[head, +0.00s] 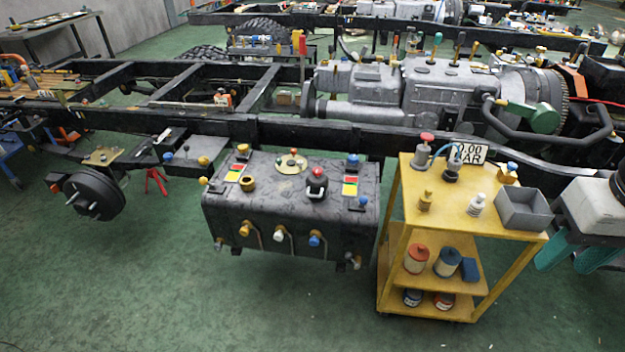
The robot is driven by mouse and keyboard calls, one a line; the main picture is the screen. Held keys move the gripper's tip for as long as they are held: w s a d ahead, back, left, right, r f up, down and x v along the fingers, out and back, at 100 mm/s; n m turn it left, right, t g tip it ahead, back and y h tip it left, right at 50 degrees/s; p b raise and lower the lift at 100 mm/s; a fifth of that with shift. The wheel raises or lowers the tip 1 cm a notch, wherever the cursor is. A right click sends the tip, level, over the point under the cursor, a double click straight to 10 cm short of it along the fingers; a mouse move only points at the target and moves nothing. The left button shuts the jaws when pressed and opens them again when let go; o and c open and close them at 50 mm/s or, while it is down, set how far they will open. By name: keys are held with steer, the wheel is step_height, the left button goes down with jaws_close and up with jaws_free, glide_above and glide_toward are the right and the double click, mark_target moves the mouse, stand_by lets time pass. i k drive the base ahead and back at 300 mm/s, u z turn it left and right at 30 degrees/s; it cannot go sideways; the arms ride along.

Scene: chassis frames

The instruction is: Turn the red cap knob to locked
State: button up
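A black box-shaped tank (240,208) hangs on the near side of the chassis frame. On its top, right of centre, stands a dark round knob with a red cap (318,171). A smaller red-topped piece (294,152) sits on a pale round plate (288,164) behind it.
The yellow cart (443,191) stands close to the right of the tank, carrying a grey tray (524,208), bottles and cans. Valves and hoses line the tank's front. A black round canister (94,195) hangs at left. Green floor (180,290) in front is clear.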

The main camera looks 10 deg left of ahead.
mark_target(318, 171)
steer(key=k, duration=0.15)
steer(key=u, duration=1.05)
steer(key=i, duration=0.5)
